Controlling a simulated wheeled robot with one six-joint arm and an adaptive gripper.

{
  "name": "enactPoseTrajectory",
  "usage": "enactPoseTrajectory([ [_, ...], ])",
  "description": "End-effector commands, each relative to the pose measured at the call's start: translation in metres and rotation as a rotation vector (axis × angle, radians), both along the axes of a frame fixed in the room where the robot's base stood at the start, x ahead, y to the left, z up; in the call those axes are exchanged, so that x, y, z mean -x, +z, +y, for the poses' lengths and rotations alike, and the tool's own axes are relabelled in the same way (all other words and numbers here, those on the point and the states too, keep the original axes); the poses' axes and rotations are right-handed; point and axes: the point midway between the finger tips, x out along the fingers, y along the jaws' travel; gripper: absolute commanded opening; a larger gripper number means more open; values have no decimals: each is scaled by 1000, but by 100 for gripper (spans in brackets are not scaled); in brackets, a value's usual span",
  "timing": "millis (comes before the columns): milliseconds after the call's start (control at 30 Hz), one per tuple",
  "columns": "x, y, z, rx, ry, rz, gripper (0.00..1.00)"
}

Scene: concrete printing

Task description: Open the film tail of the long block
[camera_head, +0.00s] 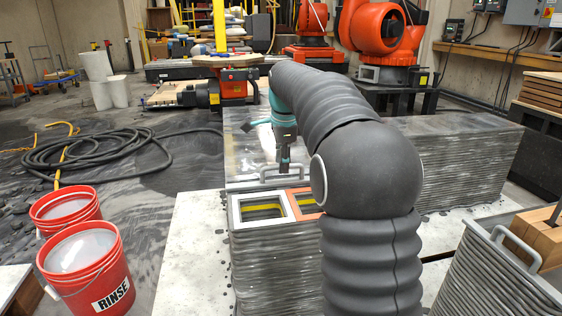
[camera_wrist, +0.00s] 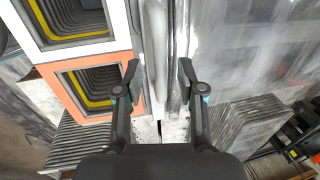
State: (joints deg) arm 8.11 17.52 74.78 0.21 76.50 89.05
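A long block (camera_head: 465,165) of layered grey printed concrete runs behind my arm to the right. A shiny translucent film (camera_head: 245,150) lies over the surface at its left; it fills the right of the wrist view (camera_wrist: 245,55). A pale bar or handle (camera_head: 268,172) stands at the film's near edge and shows upright in the wrist view (camera_wrist: 154,45). My gripper (camera_head: 284,160) points down over this edge. In the wrist view its fingers (camera_wrist: 158,70) are apart, with the pale strip between them; no contact is clear. The film tail itself is hard to pick out.
A nearer layered block (camera_head: 265,275) has a white-framed opening (camera_head: 237,208) and an orange-framed one (camera_wrist: 60,75). Two red buckets (camera_head: 88,268) stand at left, with a black hose (camera_head: 95,150) behind. Another layered block (camera_head: 490,275) with a handle is at lower right.

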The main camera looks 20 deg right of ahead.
Motion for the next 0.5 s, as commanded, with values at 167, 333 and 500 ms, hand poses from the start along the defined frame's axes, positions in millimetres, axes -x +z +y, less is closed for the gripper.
enactPoseTrajectory([
  [167, 4, 25, 0, 1, 0, -6, 39],
  [333, 11, 58, 1, 1, 0, -6, 39],
  [500, 17, 88, 2, 1, 0, -4, 39],
])
